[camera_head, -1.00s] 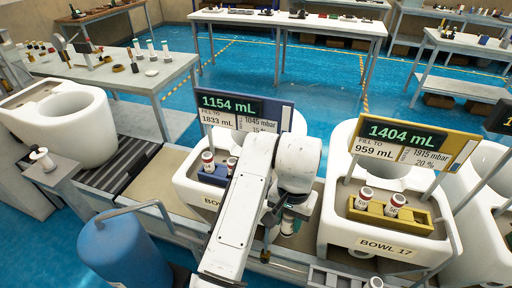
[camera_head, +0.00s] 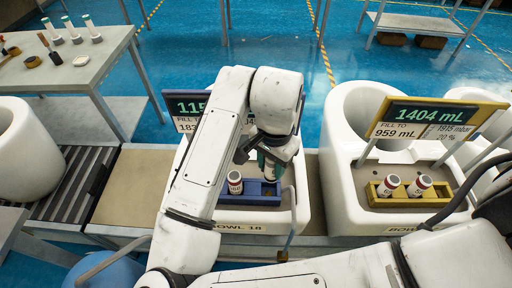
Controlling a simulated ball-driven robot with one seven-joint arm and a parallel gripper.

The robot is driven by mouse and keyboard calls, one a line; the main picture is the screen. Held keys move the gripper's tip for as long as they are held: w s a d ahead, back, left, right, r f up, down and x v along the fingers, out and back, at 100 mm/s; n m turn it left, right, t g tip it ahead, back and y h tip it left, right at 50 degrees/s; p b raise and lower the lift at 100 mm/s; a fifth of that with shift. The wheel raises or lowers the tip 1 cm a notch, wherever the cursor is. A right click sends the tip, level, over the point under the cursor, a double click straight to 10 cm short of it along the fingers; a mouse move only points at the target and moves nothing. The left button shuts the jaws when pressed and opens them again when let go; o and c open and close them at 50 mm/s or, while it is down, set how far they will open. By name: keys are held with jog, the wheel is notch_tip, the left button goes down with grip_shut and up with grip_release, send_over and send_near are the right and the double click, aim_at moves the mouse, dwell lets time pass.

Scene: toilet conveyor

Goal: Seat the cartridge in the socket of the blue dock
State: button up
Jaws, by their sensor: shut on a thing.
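The blue dock (camera_head: 254,193) sits on the rim of the toilet bowl labelled BOWL 18. A white cartridge with a dark red top (camera_head: 234,183) stands upright at its left end. My gripper (camera_head: 270,166) points down over the right part of the dock. It is shut on a cartridge that is mostly hidden by the gripper and arm. I cannot tell whether the held cartridge touches the dock or is above it.
A yellow dock (camera_head: 405,200) with two cartridges stands on the bowl at right. Display boards (camera_head: 437,118) rise behind the docks. A conveyor (camera_head: 70,188) lies at left. A grey table (camera_head: 65,70) with bottles and tools stands at back left. Blue floor is open behind.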

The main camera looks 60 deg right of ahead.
jog(key=shift+w+f+b, duration=0.15)
jog(key=shift+f+b, duration=0.7)
jog(key=shift+f, duration=0.2)
notch_tip(320, 180, down, 6)
jog(key=b, duration=0.5)
jog(key=shift+f+b, duration=0.35)
jog(key=shift+f, duration=0.2)
jog(key=o, duration=1.1)
jog(key=shift+o, duration=0.2)
notch_tip(320, 180, up, 11)
jog(key=shift+f+p, duration=0.1)
jog(key=shift+p, duration=0.25)
